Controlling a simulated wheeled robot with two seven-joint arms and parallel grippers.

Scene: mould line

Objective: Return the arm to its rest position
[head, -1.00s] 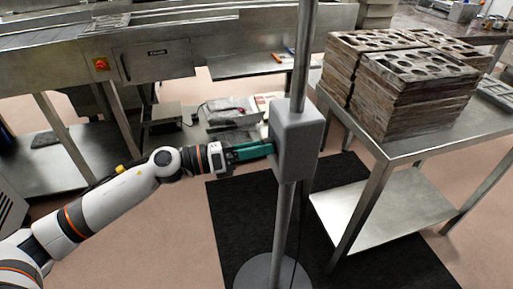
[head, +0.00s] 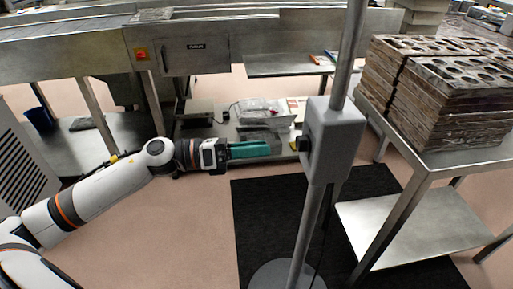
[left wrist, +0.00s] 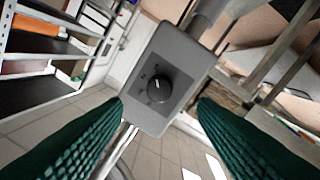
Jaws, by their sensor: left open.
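My left gripper (head: 268,150) has green fingers and points right in the head view, at the end of my white arm. It stands apart from a grey control box (head: 335,140) on a metal post, with a gap between them. In the left wrist view the box (left wrist: 180,65) shows its face with a dark rotary knob (left wrist: 158,88), ahead of and between the two fingers. The fingers are spread and nothing is between them. My right gripper is in neither view.
The post (head: 305,235) stands on a round base (head: 285,274) over a black mat (head: 255,215). A steel table (head: 455,155) with stacked brown moulds (head: 455,105) is at right. A steel machine (head: 200,55) runs along the back. Pinkish floor (head: 170,225) is open at lower left.

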